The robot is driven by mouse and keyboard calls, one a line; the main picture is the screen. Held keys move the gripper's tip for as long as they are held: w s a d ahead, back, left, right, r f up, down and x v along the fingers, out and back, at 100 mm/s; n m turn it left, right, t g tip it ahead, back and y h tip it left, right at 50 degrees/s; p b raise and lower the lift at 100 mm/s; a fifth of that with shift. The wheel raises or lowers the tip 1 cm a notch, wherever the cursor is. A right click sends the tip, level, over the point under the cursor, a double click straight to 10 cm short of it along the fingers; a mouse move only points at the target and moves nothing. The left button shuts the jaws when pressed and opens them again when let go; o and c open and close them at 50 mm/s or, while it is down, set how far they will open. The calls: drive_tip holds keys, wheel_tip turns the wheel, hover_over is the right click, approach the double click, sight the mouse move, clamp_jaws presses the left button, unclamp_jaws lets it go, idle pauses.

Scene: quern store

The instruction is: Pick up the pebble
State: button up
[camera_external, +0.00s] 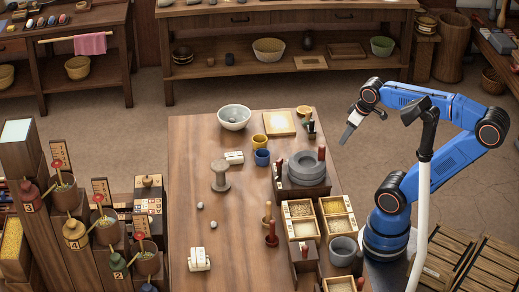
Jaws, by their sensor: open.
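Two small pale grey lumps that look like pebbles lie on the wooden table: one pebble (199,205) and, a little nearer and to the right, another (213,224). I cannot tell which one the task means. My gripper (344,142) is open and appears empty. It hangs in the air at the right of the table, pointing down and left, far from both lumps. Its fingers are too small to make out clearly.
The wooden table (190,150) holds a spool-like stand (220,177), a bowl (234,117), yellow and blue cups, a grey quern (306,167) and grain boxes (337,205). A white block (199,259) is near the front. The table around the lumps is clear.

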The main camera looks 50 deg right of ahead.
drive_tip(key=w+a+r+n+g, duration=0.1)
drive_tip(key=w+a+r+n, duration=0.3)
drive_tip(key=a, duration=0.4)
drive_tip(key=w+a+r+n+g, duration=0.2)
drive_tip(key=w+a+r, duration=0.1)
drive_tip(key=a+r, duration=0.4)
drive_tip(key=w+a+r+n+g, duration=0.1)
drive_tip(key=w+a+r+n, duration=0.3)
drive_tip(key=a, duration=0.5)
wheel_tip(320, 180, down, 17)
drive_tip(key=shift+w+d+r, duration=0.1)
drive_tip(key=shift+w+d, duration=0.05)
drive_tip(key=shift+c, duration=0.6)
drive_tip(key=c, duration=1)
